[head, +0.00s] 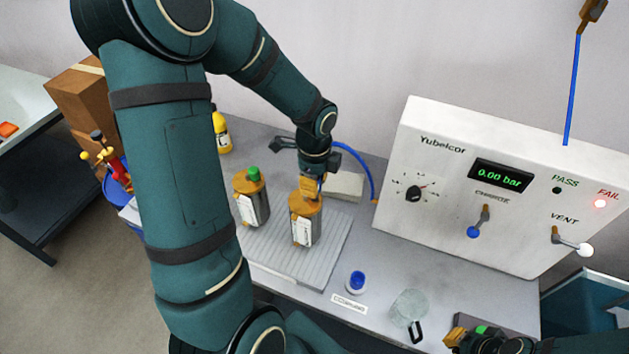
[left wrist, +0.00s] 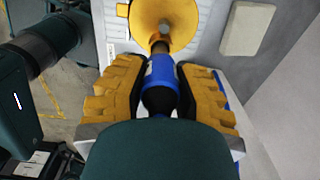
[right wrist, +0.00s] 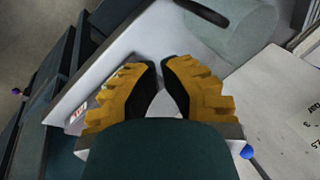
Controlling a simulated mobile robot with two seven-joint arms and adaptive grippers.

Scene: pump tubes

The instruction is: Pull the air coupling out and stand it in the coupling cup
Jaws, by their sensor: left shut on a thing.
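The air coupling (left wrist: 160,72), blue with black ends, is between the fingers of my left gripper (left wrist: 159,80), which is shut on it. Its tip points at a grey stub on the yellow cap of a metal canister (head: 306,225); I cannot tell whether it is still seated. My left gripper (head: 311,187) is directly above that canister in the head view. The coupling cup (head: 356,283), small and blue with a white rim, stands near the table's front edge by a "COUPLING" label. My right gripper (right wrist: 160,75) is empty, with a narrow gap between its fingers, low at the right (head: 458,338).
A second canister (head: 251,201) with a green top stands on the ribbed mat (head: 322,268). A glass mug (head: 409,306) stands right of the cup. The white tester (head: 440,235) reads 0.00 bar, FAIL lit. A blue hose (head: 360,163) runs behind my left gripper.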

